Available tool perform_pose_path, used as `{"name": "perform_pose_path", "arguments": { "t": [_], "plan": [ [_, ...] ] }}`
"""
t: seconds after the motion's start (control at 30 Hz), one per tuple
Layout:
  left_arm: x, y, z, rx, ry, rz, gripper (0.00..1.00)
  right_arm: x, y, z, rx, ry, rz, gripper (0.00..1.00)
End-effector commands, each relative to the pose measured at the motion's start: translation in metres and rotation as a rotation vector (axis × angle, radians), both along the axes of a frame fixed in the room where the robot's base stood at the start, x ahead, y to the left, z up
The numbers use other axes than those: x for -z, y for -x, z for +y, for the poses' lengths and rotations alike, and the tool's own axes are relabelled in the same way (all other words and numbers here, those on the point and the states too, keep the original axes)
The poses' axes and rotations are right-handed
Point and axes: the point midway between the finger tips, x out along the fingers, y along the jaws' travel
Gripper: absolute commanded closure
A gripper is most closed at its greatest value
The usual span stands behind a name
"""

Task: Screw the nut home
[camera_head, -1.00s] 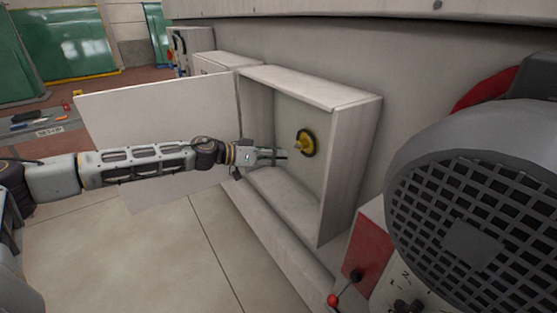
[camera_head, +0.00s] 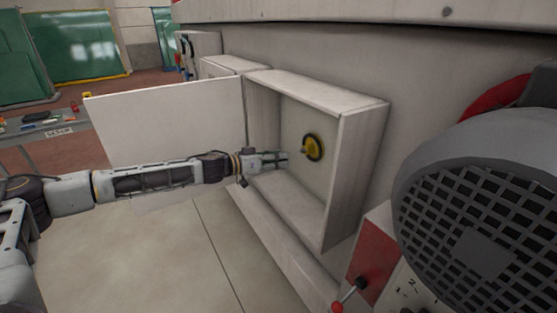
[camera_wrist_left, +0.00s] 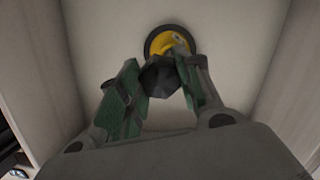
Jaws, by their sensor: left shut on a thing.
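A dark faceted nut (camera_wrist_left: 160,79) sits between the fingertips of my left gripper (camera_wrist_left: 161,84) in the left wrist view. The gripper is shut on it. Beyond the nut is a round yellow part (camera_wrist_left: 171,43) with a black rim and a metallic bit near its middle, on the back wall of an open box. In the head view this yellow part (camera_head: 314,148) shows inside the box (camera_head: 320,215), and my left gripper (camera_head: 284,160) points at it from the left. The nut covers part of the yellow part, so I cannot tell if they touch. My right gripper is out of view.
The box's door (camera_head: 165,135) stands open at the left, behind my left arm. The box walls lie close on both sides of the gripper. A large grey grille housing (camera_head: 475,200) and a red-knobbed lever (camera_head: 345,300) are at the right.

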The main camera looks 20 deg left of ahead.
Motion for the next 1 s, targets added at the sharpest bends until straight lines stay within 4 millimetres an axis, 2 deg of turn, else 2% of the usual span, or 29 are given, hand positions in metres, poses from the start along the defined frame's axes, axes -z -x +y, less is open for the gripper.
{"name": "perform_pose_path", "arguments": {
  "t": [0.63, 1.0],
  "plan": [
    [0.0088, -0.0058, 0.0064, -0.041, 0.033, -0.036, 0.9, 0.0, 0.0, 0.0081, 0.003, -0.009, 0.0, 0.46],
    [0.0111, -0.008, 0.0095, -0.056, 0.057, -0.065, 0.9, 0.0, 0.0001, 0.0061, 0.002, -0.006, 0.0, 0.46]
  ]
}}
